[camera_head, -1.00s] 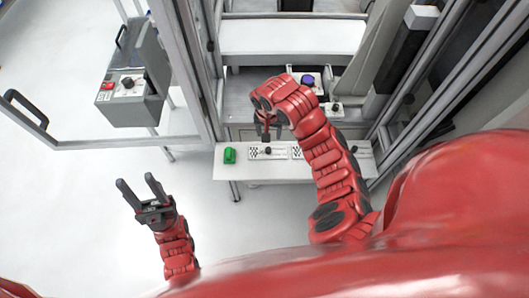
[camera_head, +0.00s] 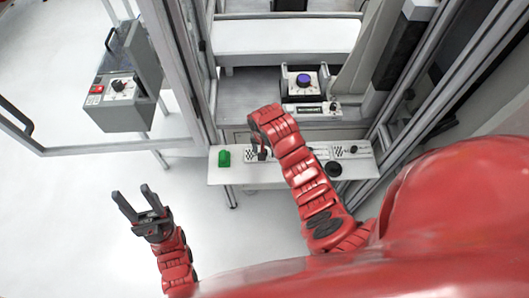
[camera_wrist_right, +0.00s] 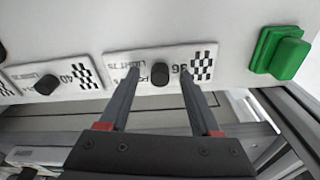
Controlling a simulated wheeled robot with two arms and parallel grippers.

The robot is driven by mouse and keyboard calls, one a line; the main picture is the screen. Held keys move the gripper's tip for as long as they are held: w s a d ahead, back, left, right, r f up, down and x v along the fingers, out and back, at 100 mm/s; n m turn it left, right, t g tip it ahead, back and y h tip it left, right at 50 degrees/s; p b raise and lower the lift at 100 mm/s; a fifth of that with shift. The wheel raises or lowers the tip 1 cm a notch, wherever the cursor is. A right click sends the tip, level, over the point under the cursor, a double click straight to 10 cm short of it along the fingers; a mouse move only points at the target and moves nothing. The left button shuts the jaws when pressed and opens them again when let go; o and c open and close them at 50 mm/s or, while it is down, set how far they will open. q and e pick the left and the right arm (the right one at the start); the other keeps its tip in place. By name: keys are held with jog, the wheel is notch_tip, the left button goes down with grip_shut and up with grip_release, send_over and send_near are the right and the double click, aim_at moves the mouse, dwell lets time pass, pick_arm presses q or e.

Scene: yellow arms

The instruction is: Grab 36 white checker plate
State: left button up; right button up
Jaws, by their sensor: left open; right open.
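The white plate marked 36, with a black-and-white checker patch and a black knob, lies on the white shelf, and its checker patch shows in the right wrist view (camera_wrist_right: 203,62). In the head view the plate (camera_head: 249,157) is partly hidden by my red right arm. My right gripper (camera_wrist_right: 160,76) is open, with one finger on each side of the knob in the picture. I cannot tell whether the fingers touch the plate. My left gripper (camera_head: 133,191) is open and empty over the floor at the lower left.
A similar plate marked 40 (camera_wrist_right: 47,76) lies beside it. A green block (camera_head: 224,158) sits at the shelf's left end. A device with a purple button (camera_head: 303,80) stands behind the shelf (camera_head: 218,177). Metal frame posts stand close on both sides.

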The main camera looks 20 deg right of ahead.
jog(key=shift+f, duration=0.3)
grip_shut()
jog(key=shift+w+r, duration=0.1)
jog(key=shift+r, duration=0.05)
dwell(0.4)
